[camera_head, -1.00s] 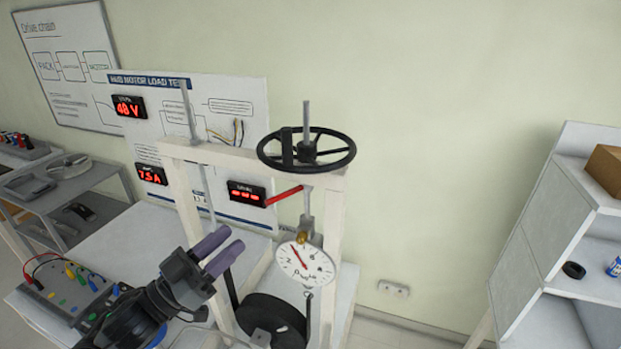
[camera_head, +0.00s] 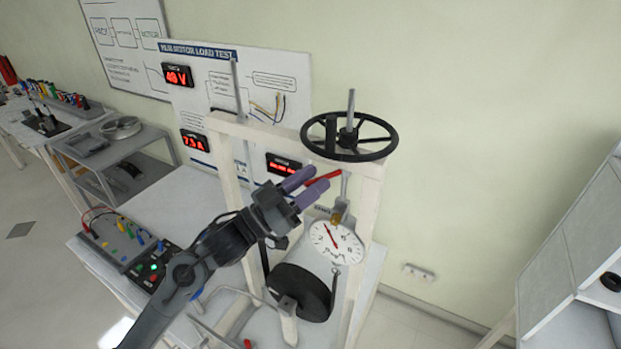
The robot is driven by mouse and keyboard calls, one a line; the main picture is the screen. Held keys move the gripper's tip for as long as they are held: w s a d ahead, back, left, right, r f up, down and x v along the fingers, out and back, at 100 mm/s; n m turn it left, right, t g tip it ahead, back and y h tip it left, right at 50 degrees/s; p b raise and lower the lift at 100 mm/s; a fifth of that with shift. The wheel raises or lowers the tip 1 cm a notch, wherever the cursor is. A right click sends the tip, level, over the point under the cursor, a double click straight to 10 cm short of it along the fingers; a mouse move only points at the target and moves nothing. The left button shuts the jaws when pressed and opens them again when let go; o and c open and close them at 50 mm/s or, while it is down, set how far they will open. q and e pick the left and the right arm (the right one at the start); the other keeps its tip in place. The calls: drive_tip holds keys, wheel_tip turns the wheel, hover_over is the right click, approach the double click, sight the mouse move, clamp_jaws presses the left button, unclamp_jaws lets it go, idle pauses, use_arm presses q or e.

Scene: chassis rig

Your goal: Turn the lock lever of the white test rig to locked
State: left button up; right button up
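The white test rig (camera_head: 371,215) stands in the middle, a white frame with a black handwheel (camera_head: 350,155) on top. The red lock lever (camera_head: 332,176) sits below the crossbar, pointing left and slightly down from the right side. My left gripper (camera_head: 320,178) has two purple fingers with a gap between them, so it is open. Its fingertips overlap the lever in the picture; I cannot tell whether they touch it. The fingers hide the lever's left part. My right gripper is not in view.
A round dial gauge (camera_head: 338,243) hangs just below the lever, and a dark drum (camera_head: 300,291) sits lower in the rig. A control box (camera_head: 128,245) with leads is on the bench at left. A grey shelf (camera_head: 580,240) stands at right.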

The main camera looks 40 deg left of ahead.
use_arm(q)
drive_tip(key=shift+w, duration=0.1)
drive_tip(key=shift+c, duration=0.3)
clamp_jaws()
